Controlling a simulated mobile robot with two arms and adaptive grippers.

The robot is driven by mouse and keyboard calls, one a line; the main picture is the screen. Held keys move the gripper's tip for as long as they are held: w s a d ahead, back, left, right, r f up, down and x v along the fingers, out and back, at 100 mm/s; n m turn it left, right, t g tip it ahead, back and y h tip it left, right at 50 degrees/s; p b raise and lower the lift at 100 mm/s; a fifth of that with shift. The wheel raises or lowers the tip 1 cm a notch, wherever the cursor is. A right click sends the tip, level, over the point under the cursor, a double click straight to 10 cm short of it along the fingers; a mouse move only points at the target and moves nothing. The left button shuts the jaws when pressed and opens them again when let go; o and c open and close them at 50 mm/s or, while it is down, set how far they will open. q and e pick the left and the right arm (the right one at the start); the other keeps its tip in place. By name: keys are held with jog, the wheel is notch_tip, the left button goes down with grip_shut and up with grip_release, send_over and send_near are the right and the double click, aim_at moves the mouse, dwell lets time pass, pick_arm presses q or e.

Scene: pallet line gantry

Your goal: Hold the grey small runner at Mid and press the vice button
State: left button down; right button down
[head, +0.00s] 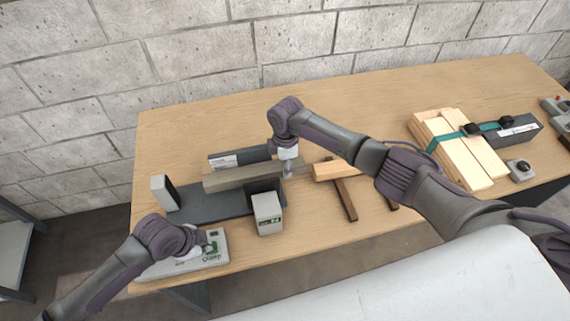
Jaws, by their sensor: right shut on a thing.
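The grey small runner (235,178) is a long grey-brown bar lying across the dark vice (205,205), in the left part of the head view. My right gripper (288,168) comes down from above and is shut on the runner near its right end. A light grey panel (160,268) with a green patch lies at the table's front left edge. My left gripper (212,238) is low over this panel, close to the green patch. Its wrist hides part of the panel. I cannot tell whether its fingers are open or whether it touches the button.
A grey block (164,193) and a grey box (268,214) stand at the vice. A light wooden bar (335,170) lies on dark strips (346,200). Strapped pale boards (462,150) lie at the right. The table's back middle (220,120) is clear.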

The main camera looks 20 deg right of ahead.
pick_arm(q)
jog(key=shift+d+f, duration=0.1)
jog(key=shift+f, duration=0.2)
dwell(0.4)
jog(key=shift+w+d+f, duration=0.1)
jog(key=shift+f, duration=0.1)
jog(key=shift+w+r, duration=0.15)
jog(key=shift+r, duration=0.8)
pick_arm(e)
jog(key=c, duration=1.9)
grip_release()
jog(key=shift+w+f, duration=0.1)
pick_arm(q)
jog(key=shift+r, duration=2.5)
pick_arm(e)
jog(key=shift+s+f, duration=0.15)
jog(key=shift+s, duration=0.05)
grip_shut()
jog(key=o, duration=0.9)
grip_release()
jog(key=o, duration=0.5)
jog(key=shift+s, duration=0.15)
pick_arm(q)
jog(key=shift+s+r, duration=0.1)
jog(key=shift+s, duration=0.15)
pick_arm(e)
jog(key=shift+o, duration=0.2)
jog(key=shift+r, duration=0.25)
